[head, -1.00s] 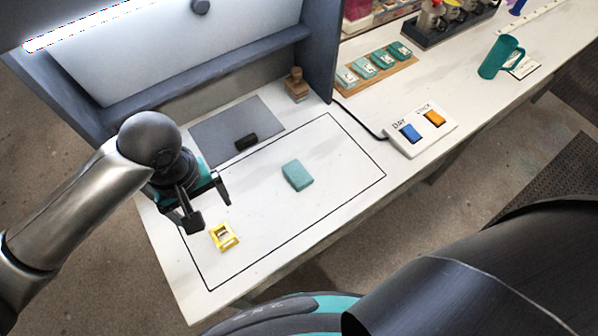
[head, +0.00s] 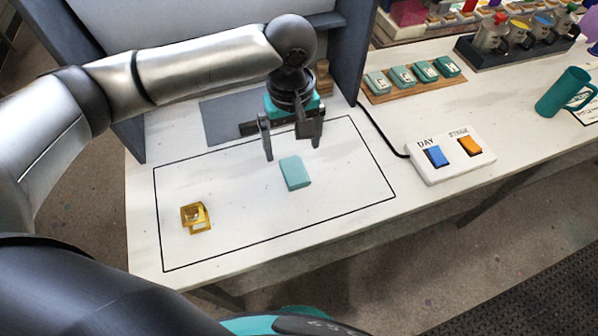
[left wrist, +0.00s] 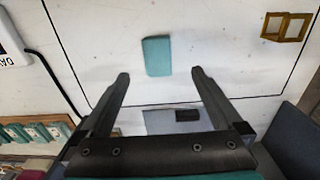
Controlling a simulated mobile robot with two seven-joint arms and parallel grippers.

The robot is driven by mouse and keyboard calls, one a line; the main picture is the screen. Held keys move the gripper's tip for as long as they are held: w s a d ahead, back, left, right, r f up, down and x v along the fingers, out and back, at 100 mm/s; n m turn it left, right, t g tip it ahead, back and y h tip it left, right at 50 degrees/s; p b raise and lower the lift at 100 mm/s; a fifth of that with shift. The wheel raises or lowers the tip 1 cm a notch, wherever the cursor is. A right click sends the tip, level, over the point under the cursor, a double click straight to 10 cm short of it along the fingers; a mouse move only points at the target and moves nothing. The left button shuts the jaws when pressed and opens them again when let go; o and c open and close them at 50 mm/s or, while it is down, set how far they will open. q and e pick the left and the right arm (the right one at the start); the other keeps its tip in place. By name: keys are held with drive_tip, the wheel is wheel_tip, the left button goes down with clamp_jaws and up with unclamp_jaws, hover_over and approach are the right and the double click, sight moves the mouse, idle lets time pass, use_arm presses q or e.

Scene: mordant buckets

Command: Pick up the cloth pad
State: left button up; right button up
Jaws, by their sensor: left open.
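The cloth pad, a small teal block-shaped pad (head: 295,173), lies flat on the white tabletop inside a black outlined rectangle. It also shows in the left wrist view (left wrist: 157,56), ahead of the fingertips and between their lines. My left gripper (head: 292,150) is open and empty, its fingers pointing down above and just behind the pad in the head view. The fingers do not appear to touch the pad. The open fingers also show in the left wrist view (left wrist: 160,74). My right gripper is not in view.
A yellow frame-like object (head: 196,218) lies left of the pad. A grey mat (head: 222,118) lies behind. A white switch box (head: 452,158) with blue and orange buttons, a rack of teal blocks (head: 420,88) and a teal mug (head: 562,95) are at right. Table around the pad is clear.

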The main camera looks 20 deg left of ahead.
sight(295, 171)
use_arm(q)
wheel_tip(295, 171, down, 3)
drive_tip(key=shift+f, duration=0.1)
drive_tip(key=shift+w+d+f+b, duration=0.1)
drive_tip(key=shift+f+b, duration=0.25)
drive_tip(key=shift+f, duration=0.5)
wheel_tip(295, 171, down, 4)
drive_tip(key=shift+w+d+f+b, duration=0.15)
drive_tip(key=shift+f+b, duration=0.1)
drive_tip(key=shift+b, duration=0.2)
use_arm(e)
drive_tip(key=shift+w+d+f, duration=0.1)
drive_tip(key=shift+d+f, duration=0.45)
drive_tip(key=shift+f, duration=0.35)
use_arm(q)
drive_tip(key=c, duration=1.4)
drive_tip(key=shift+r, duration=0.2)
wheel_tip(295, 171, up, 20)
drive_tip(key=p, duration=0.3)
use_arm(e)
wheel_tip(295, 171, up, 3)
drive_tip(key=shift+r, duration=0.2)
